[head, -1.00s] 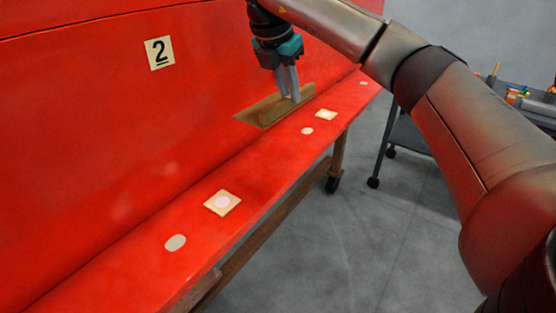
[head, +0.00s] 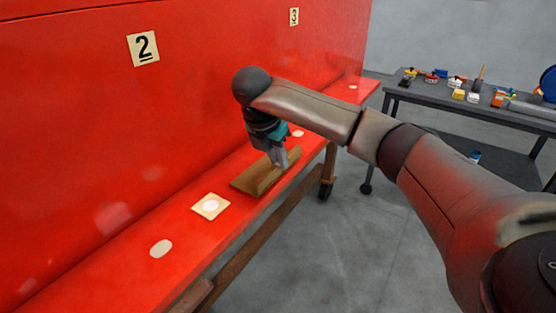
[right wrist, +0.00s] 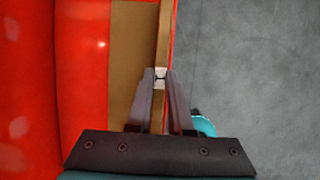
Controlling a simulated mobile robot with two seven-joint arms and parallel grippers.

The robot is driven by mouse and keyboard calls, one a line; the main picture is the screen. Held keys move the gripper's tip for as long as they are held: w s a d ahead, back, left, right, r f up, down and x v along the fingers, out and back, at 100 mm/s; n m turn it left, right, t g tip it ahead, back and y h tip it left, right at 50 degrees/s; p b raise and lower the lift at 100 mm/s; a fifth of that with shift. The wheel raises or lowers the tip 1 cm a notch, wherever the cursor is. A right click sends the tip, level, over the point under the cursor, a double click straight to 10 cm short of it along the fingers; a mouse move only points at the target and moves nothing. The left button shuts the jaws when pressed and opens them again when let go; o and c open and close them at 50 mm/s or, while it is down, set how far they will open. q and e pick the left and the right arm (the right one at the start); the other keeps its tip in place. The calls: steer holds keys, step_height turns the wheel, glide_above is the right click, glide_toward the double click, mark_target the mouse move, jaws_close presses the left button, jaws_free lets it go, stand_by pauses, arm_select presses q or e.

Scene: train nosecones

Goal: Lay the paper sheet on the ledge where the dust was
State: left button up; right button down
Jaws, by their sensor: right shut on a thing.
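My right gripper (head: 281,163) is shut on the brown paper sheet (head: 252,181). The sheet has a flat part and a raised edge, and the fingers pinch that edge. It is over the red ledge (head: 185,270), close to the ledge's outer side; I cannot tell whether it touches. In the right wrist view, the sheet (right wrist: 128,60) extends left of the fingers (right wrist: 160,78), with a small pale patch between them. No clear dust shows on the ledge; the part under the sheet is hidden. My left gripper is not in view.
A cream square with a round spot (head: 210,206) and a pale round spot (head: 161,248) are on the ledge's nearer part. The red wall bears a "2" label (head: 143,47) and a "3" label (head: 294,16). A grey cart (head: 430,100) holds several small items at right.

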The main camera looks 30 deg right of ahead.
steer(key=shift+f, duration=0.15)
steer(key=c, duration=1.3)
jaws_free()
steer(key=shift+f, duration=0.1)
steer(key=o, duration=0.5)
steer(key=shift+p+v, duration=1.3)
steer(key=shift+v, duration=4.8)
steer(key=shift+w, duration=0.1)
